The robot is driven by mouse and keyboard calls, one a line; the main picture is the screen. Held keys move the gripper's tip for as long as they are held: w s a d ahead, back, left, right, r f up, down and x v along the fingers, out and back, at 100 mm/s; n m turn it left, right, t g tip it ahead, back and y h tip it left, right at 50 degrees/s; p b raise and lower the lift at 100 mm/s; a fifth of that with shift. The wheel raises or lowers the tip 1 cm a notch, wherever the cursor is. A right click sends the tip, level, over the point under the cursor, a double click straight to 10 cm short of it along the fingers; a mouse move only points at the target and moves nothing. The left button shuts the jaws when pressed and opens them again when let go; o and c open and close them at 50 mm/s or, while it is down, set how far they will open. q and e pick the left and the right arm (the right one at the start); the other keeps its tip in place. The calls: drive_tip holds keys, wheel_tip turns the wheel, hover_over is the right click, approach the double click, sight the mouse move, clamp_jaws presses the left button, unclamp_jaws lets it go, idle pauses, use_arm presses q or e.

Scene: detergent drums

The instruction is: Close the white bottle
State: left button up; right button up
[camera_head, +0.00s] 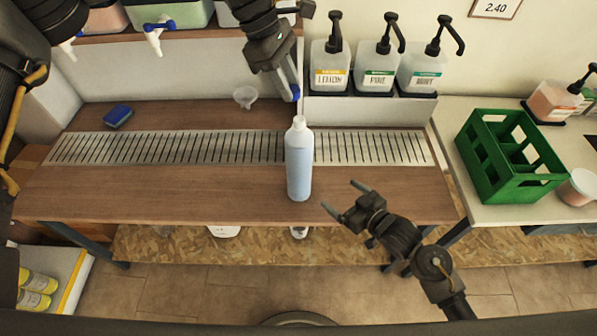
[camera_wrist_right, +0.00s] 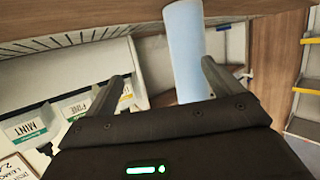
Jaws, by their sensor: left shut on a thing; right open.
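The white bottle (camera_head: 299,165) looks translucent with pale blue contents. It stands upright on the wooden bench at the front edge of the slotted strip, its neck uncapped. My left gripper (camera_head: 291,82) is above and behind the bottle's neck, shut on a small blue cap (camera_head: 295,93), apart from the bottle. My right gripper (camera_head: 341,197) is open and empty, to the right of the bottle's lower part. In the right wrist view the bottle (camera_wrist_right: 186,50) shows ahead, between the directions of the open fingers (camera_wrist_right: 160,78), not gripped.
Pump bottles labelled lemon (camera_head: 330,77), pine (camera_head: 376,77) and mint (camera_head: 421,75) stand behind on a raised ledge. A clear funnel (camera_head: 245,96) and a blue sponge (camera_head: 117,116) lie left. A green crate (camera_head: 499,158) stands at right. The bench's left front is clear.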

sight(295, 158)
use_arm(q)
drive_tip(key=shift+d+r, duration=0.15)
drive_tip(key=shift+d, duration=0.55)
drive_tip(key=shift+r, duration=0.1)
use_arm(e)
drive_tip(key=w+a+r+n+g+y, duration=0.1)
drive_tip(key=a+r+n+y, duration=0.2)
drive_tip(key=r+y, duration=0.3)
drive_tip(key=shift+w+a+r, duration=0.2)
drive_tip(key=shift+a+r, duration=0.05)
drive_tip(key=shift+a, duration=0.1)
drive_tip(key=x, duration=1.2)
drive_tip(key=c, duration=1.5)
use_arm(q)
drive_tip(key=shift+f, duration=2.5)
use_arm(e)
drive_tip(key=shift+o, duration=0.2)
